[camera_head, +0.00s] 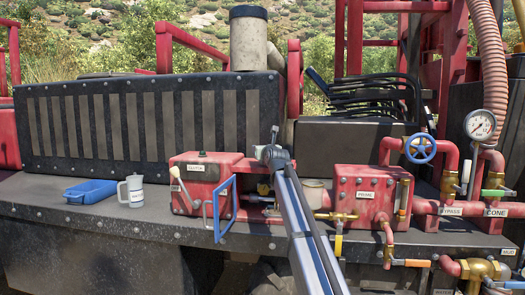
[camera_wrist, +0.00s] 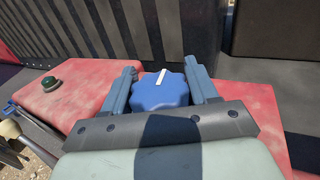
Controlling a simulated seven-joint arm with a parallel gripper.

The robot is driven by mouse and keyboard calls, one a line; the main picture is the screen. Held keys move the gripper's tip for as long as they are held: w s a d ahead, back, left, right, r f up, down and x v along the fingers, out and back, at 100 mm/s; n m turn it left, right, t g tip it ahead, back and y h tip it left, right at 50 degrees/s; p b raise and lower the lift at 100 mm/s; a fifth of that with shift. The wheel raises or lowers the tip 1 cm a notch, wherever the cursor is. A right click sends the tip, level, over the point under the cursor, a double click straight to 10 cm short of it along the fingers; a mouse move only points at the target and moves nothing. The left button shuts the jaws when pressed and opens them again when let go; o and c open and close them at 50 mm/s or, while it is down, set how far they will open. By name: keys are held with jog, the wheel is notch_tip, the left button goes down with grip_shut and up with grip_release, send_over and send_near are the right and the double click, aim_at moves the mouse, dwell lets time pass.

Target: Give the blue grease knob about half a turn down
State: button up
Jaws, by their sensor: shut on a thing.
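The blue grease knob (camera_wrist: 160,94) is a lobed knob with a white pointer line on top. In the wrist view the line points up, tilted slightly right. My gripper (camera_wrist: 161,68) has one grey-blue finger on each side of the knob and is shut on it. In the head view my gripper (camera_head: 270,152) is at the red box with the label; the knob is hidden there behind my gripper and arm.
A red box (camera_head: 200,165) with levers and a blue handle (camera_head: 224,210) stands left of my gripper. A dark button (camera_wrist: 48,83) sits on red metal. A blue tray (camera_head: 90,192) and white jug (camera_head: 131,190) stand left. Red pipework with a blue handwheel (camera_head: 420,148) is right.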

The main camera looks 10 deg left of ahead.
jog(key=o, duration=1)
jog(key=shift+c, duration=0.2)
jog(key=v, duration=1.4)
jog(key=shift+w, duration=0.1)
